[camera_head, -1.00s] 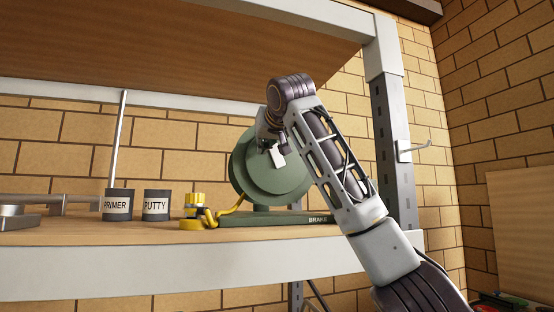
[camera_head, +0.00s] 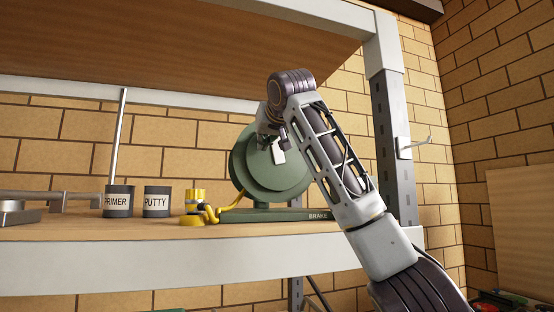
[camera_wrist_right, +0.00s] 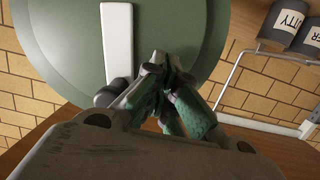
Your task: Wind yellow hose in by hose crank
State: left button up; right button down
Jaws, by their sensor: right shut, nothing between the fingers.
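The green hose reel (camera_head: 252,178) stands on a green base (camera_head: 262,216) marked BRAKE on the shelf. A short run of yellow hose (camera_head: 229,204) leads from it to a yellow end fitting (camera_head: 195,200) at its left. The white crank arm (camera_head: 279,152) shows on the reel's face, and also in the right wrist view (camera_wrist_right: 118,42), with a dark handle (camera_wrist_right: 113,92) at its lower end. My right gripper (camera_wrist_right: 165,68) is shut and empty beside the crank, in front of the reel face. In the head view my right arm hides part of the reel. My left gripper is not in view.
A primer can (camera_head: 118,201) and a putty can (camera_head: 157,201) stand left of the hose. A grey metal piece (camera_head: 20,213) lies further left. A shelf post (camera_head: 393,150) with a hook (camera_head: 416,143) stands right of my arm. An upper shelf (camera_head: 180,40) hangs above.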

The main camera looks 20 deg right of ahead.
jog(key=shift+a+f, duration=0.15)
jog(key=shift+f, duration=0.05)
jog(key=shift+s, duration=0.2)
jog(key=s+b, duration=0.4)
jog(key=s, duration=0.4)
jog(key=shift+s+b, duration=0.3)
jog(key=shift+s, duration=0.1)
dwell(0.4)
dwell(0.6)
